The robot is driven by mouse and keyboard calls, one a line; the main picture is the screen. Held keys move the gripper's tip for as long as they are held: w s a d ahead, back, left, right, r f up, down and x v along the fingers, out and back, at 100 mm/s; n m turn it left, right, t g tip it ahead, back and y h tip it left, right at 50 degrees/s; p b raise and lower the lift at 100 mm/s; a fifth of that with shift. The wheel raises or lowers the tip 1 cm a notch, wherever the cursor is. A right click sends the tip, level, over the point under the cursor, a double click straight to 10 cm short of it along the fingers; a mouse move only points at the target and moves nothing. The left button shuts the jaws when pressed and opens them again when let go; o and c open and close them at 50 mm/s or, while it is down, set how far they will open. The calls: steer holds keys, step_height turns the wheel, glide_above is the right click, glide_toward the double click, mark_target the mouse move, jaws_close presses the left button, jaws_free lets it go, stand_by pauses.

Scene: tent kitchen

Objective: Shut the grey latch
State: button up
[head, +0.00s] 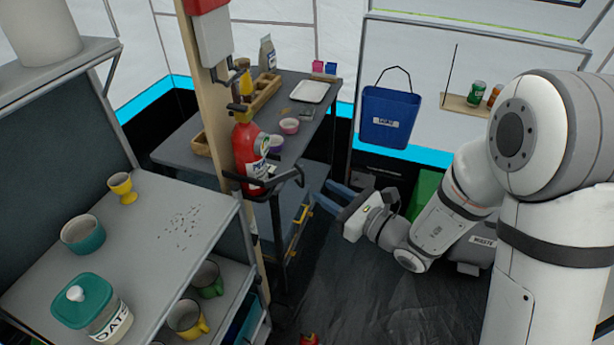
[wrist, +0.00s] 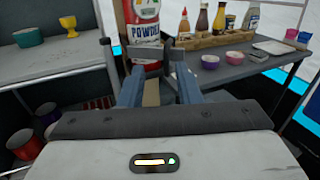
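A red fire extinguisher (head: 247,155) stands against a wooden post in the head view; its lower part shows in the wrist view (wrist: 144,38). A dark grey latch arm (head: 290,181) sticks out to the right from the bracket around it, swung away from the extinguisher. My gripper (head: 327,198) is just to the right of and below that arm, pointing towards it. In the wrist view its blue-grey fingers (wrist: 156,88) are apart with nothing held between them. Dark grey pieces show around the fingertips there; I cannot tell whether they touch the latch.
A grey shelf (head: 165,260) with cups and a jar stands at the left. A dark table (head: 190,145) with bottles, bowls and a tray (head: 309,91) stands behind the extinguisher. A blue bin (head: 390,117) hangs on the back wall. Dark floor (head: 350,285) is open below my arm.

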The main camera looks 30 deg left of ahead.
steer(key=w+a+m+t+p, duration=0.1)
steer(key=w+a, duration=0.1)
steer(key=a, duration=0.5)
steer(key=shift+w+f, duration=0.2)
steer(key=shift+f, duration=0.05)
jaws_close()
stand_by(0.5)
